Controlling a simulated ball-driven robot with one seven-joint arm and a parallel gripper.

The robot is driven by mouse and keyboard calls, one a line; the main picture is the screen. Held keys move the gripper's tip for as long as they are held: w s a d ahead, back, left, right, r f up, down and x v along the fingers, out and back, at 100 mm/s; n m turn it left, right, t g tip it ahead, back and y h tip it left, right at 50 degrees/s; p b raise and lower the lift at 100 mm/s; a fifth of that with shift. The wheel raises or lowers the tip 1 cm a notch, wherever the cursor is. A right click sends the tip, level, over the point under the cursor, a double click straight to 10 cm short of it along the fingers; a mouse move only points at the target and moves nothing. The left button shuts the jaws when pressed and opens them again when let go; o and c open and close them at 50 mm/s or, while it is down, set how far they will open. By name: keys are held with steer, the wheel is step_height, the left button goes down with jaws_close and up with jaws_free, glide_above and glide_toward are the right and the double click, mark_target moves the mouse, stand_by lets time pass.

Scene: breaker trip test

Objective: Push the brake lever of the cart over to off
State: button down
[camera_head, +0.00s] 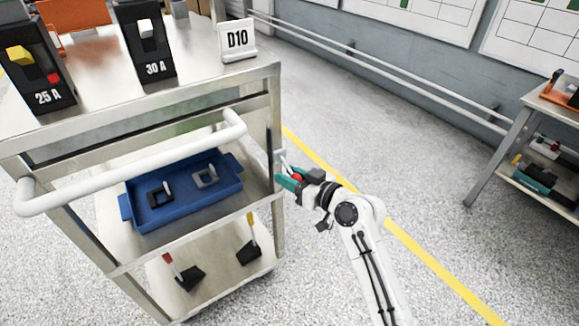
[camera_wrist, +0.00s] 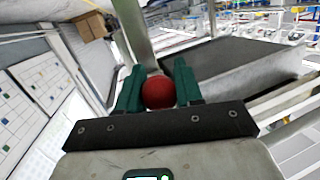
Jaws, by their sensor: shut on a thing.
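The metal cart (camera_head: 262,78) stands at the left of the head view. My gripper (camera_head: 290,178) is at its right front post, with its teal fingers closed around a red round knob. The knob (camera_wrist: 158,92) shows clearly between the two fingers in the wrist view. It looks like the end of the brake lever, whose pale shaft (camera_head: 280,157) shows partly beside the post in the head view. Most of the lever is hidden by my gripper, so I cannot tell its exact angle or any off mark.
The white push handle (camera_head: 130,162) juts from the cart's front, left of my gripper. Breakers and a D10 sign (camera_head: 237,40) stand on top. A blue tray (camera_head: 185,190) is on the middle shelf. Clear floor lies right, with another table (camera_head: 545,110) beyond.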

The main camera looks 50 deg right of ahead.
mark_target(292, 175)
steer(key=g+p, duration=0.1)
steer(key=p, duration=0.1)
steer(key=r+g+p, duration=0.1)
steer(key=p, duration=0.2)
steer(key=r+p, duration=0.1)
steer(key=p, duration=0.2)
steer(key=shift+s+a+r+m+g, duration=0.1)
steer(key=shift+s+r+m+g, duration=0.05)
steer(key=shift+s+m+g, duration=0.2)
steer(key=g+p, duration=0.1)
steer(key=p, duration=0.3)
steer(key=r+g+p, duration=0.1)
steer(key=g+p, duration=0.1)
steer(key=p, duration=0.2)
steer(key=shift+r+y, duration=0.25)
steer(key=shift+y, duration=0.15)
steer(key=g+p, duration=0.1)
steer(key=p, duration=0.2)
steer(key=r+m+g+p, duration=0.1)
steer(key=p, duration=0.2)
steer(key=shift+w+g+y, duration=0.15)
steer(key=shift+g+y, duration=0.15)
steer(key=shift+g, duration=0.05)
steer(key=shift+w+r+g+p, duration=0.1)
steer(key=shift+r+g+p, duration=0.05)
steer(key=shift+g+p, duration=0.7)
steer(key=shift+p, duration=0.3)
steer(key=c, duration=0.8)
jaws_free()
steer(key=shift+o, duration=0.2)
